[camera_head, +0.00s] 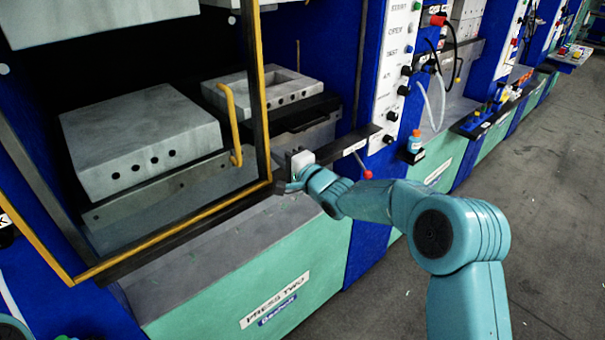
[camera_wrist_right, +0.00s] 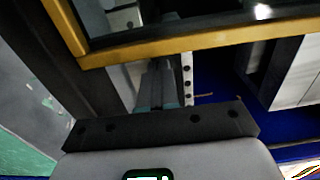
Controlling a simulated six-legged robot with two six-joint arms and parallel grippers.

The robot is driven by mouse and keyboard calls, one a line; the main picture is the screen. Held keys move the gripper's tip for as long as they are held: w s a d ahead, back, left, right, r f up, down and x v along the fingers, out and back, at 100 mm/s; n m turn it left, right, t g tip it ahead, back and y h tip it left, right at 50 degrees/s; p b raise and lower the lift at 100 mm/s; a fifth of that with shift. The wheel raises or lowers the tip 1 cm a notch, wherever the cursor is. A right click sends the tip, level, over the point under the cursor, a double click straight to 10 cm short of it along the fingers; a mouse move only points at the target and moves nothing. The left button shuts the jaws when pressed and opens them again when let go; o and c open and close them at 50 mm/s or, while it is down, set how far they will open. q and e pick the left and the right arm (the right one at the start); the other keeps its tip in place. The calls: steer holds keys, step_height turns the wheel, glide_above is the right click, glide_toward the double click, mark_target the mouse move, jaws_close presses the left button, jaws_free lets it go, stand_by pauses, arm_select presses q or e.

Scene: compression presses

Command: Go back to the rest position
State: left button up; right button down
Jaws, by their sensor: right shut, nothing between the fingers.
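My right arm, teal, reaches in from the lower right in the head view. Its gripper (camera_head: 293,178) is at the lower right corner of the yellow-edged door frame (camera_head: 177,232) of the press. In the wrist view the gripper's narrow fingers (camera_wrist_right: 158,85) are together with nothing between them, below the yellow door edge (camera_wrist_right: 200,44). I cannot tell whether the gripper touches the frame. The yellow door handle (camera_head: 232,125) is above and left of the gripper. My left gripper is not in view.
Inside the press are grey blocks with holes, one at the left (camera_head: 140,138) and one at the right (camera_head: 262,88). The floor (camera_head: 545,190) at the right is open.

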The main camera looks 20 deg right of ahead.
steer(key=b+v, duration=0.2)
steer(key=v, duration=0.5)
steer(key=s+a+f+n+g+h, duration=0.1)
steer(key=s+a+f+n+g, duration=0.2)
steer(key=f, duration=0.7)
steer(key=s+f+g+h, duration=0.1)
steer(key=s+f+g, duration=0.1)
steer(key=s+f, duration=0.55)
steer(key=s+a+f+n+g+h, duration=0.1)
steer(key=s+a+f+n+g, duration=0.15)
steer(key=f, duration=0.85)
steer(key=s+a+f+n+g, duration=0.1)
steer(key=s+f+n+g, duration=0.2)
steer(key=s, duration=0.9)
steer(key=s+a+f+n+g, duration=0.1)
steer(key=s+f+n+g, duration=0.2)
steer(key=s+f+g, duration=0.2)
steer(key=s+f, duration=0.3)
steer(key=s, duration=0.4)
steer(key=shift+s+f+g, duration=0.2)
steer(key=shift+f+g, duration=0.1)
steer(key=shift+g, duration=0.05)
